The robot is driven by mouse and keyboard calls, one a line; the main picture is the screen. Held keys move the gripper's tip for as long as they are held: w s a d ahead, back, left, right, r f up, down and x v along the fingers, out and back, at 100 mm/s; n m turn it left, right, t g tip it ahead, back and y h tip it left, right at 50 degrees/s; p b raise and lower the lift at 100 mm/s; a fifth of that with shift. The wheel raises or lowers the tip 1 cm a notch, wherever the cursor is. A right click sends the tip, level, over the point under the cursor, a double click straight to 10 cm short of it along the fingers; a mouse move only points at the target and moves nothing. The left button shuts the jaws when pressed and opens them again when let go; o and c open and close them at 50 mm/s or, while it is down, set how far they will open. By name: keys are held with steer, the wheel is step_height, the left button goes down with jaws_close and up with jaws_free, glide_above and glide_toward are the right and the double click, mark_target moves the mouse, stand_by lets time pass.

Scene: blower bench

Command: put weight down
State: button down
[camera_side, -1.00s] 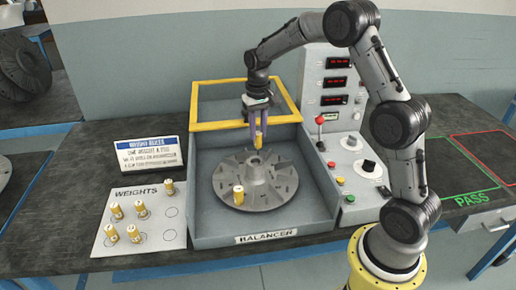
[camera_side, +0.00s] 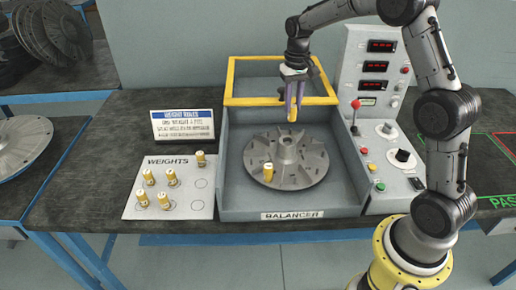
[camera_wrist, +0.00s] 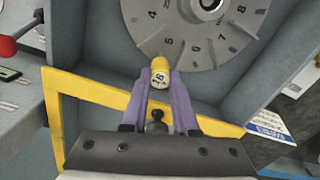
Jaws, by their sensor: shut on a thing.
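My gripper (camera_side: 291,106) is shut on a yellow weight (camera_side: 292,115) and points down over the back part of the balancer. In the wrist view the held weight (camera_wrist: 160,73) sits between my purple fingers, its pale marked end facing the camera. The held weight appears in front of the grey finned wheel (camera_wrist: 195,42) and apart from it. In the side view the wheel (camera_side: 308,158) lies in the balancer box, with another yellow weight (camera_side: 268,173) standing on its front left. Numbers on the wheel show in the wrist view.
The yellow frame (camera_side: 230,83) stands raised at the back of the balancer (camera_side: 240,205). The weights board (camera_side: 192,207) at left holds several yellow weights and some empty circles. The control panel (camera_side: 385,150) with a red-knobbed lever stands close on the right.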

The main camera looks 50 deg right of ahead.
mark_target(293, 106)
step_height(293, 106, up, 5)
steer(key=shift+f, duration=0.15)
steer(key=w+a+n, duration=0.1)
steer(key=w+a, duration=0.1)
steer(key=a, duration=1.6)
steer(key=w+a+n, duration=0.2)
steer(key=a, duration=1.5)
steer(key=shift+s+f, duration=0.15)
steer(key=shift+f, duration=7.95)
steer(key=shift+f, duration=0.35)
